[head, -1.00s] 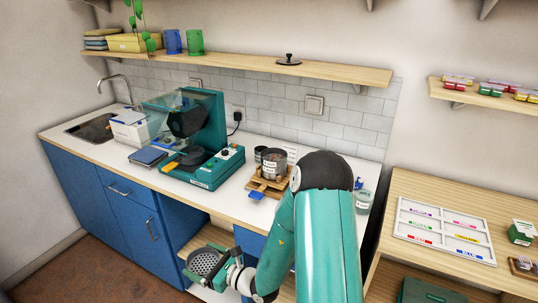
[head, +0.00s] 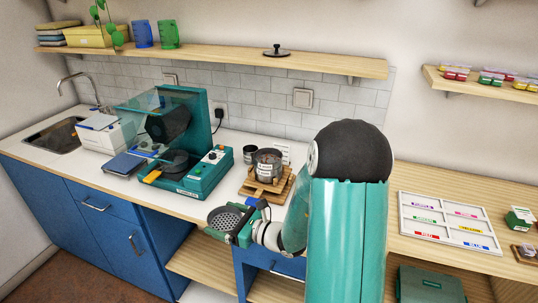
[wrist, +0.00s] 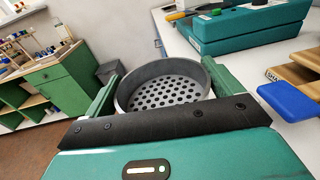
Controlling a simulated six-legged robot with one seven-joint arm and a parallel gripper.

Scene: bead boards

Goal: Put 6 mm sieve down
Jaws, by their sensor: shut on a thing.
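The sieve (head: 226,217) is a round grey cup with a floor of round holes. It also shows in the wrist view (wrist: 160,92), roughly level and with no beads visible in it. My gripper (head: 232,221) is shut on the sieve, with one green finger on each side of its wall in the wrist view (wrist: 163,84). The sieve is held in the air at the counter's front edge, left of and in front of the wooden stand (head: 279,191). A grey labelled round vessel (head: 267,162) stands on that stand. The sieve's size marking cannot be read.
A teal machine (head: 195,177) with a clear hood stands on the white counter (head: 119,184), left of the stand. A blue tab (wrist: 288,101) projects from the stand. A small dark pot (head: 249,153) stands behind. A white labelled tray (head: 445,221) lies on the right-hand wooden table.

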